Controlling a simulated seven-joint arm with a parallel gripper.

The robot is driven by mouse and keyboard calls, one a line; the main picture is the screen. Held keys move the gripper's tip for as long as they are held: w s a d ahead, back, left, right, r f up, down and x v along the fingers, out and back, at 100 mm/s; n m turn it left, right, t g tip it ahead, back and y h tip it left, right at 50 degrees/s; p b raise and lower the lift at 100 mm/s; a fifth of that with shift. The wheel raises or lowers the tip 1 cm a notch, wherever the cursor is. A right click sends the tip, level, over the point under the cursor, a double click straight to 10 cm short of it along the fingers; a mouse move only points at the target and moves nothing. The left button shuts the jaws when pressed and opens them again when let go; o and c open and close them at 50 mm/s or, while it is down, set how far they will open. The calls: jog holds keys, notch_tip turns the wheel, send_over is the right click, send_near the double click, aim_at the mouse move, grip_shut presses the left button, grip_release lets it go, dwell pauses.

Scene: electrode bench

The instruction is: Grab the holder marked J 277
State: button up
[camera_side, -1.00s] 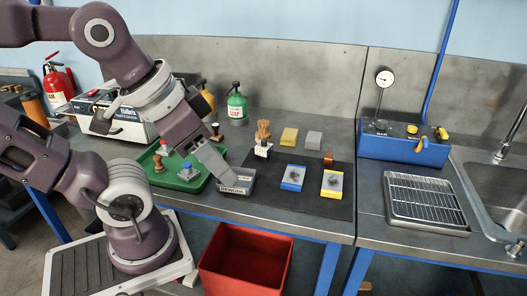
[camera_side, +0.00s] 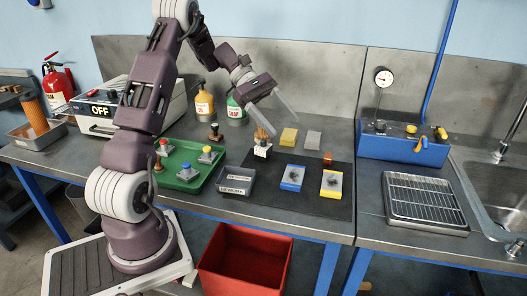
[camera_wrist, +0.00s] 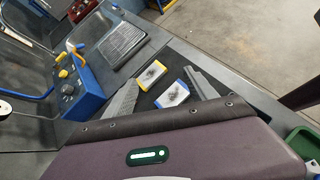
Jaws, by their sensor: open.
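No J 277 mark is legible in either view. In the side view, the green tray (camera_side: 178,183) carries small holder-like pieces with a red top (camera_side: 163,145), a yellow top (camera_side: 207,152) and a blue top (camera_side: 186,171). A white block with a brown bristly top (camera_side: 262,148) stands on the dark mat. My gripper (camera_side: 283,124) is open and empty, raised above and behind that block. In the wrist view, my gripper (camera_wrist: 161,76) has its fingers apart, with the yellow-edged plate (camera_wrist: 152,72) and blue-edged plate (camera_wrist: 172,95) beyond them.
A small grey labelled tray (camera_side: 237,184) sits beside the green tray. Two bottles stand behind. A red bin (camera_side: 245,262) is below.

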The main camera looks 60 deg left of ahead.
aim_at(270, 152)
jog(key=a+f+n+t, duration=0.1)
jog(key=a+f, duration=0.1)
jog(key=a, duration=0.1)
jog(key=a+f+n+t, duration=0.1)
jog(key=a+f+n, duration=0.1)
jog(key=a, duration=0.1)
jog(key=a+f+n+t+h, duration=0.1)
jog(key=a+f, duration=0.1)
jog(key=shift+w+a+f+n, duration=0.15)
jog(key=shift+a+f+n, duration=0.15)
jog(key=shift+a+f, duration=0.1)
jog(key=shift+t, duration=0.3)
notch_tip(270, 152, down, 6)
jog(key=shift+f, duration=0.1)
jog(key=shift+w+d+f, duration=0.3)
jog(key=shift+d+f, duration=0.15)
jog(key=shift+d, duration=0.05)
jog(key=shift+w+d+f, duration=0.3)
jog(key=shift+d+f, duration=0.15)
jog(key=shift+d, duration=0.05)
jog(key=shift+w+d+f, duration=0.1)
jog(key=shift+d, duration=0.05)
grip_shut()
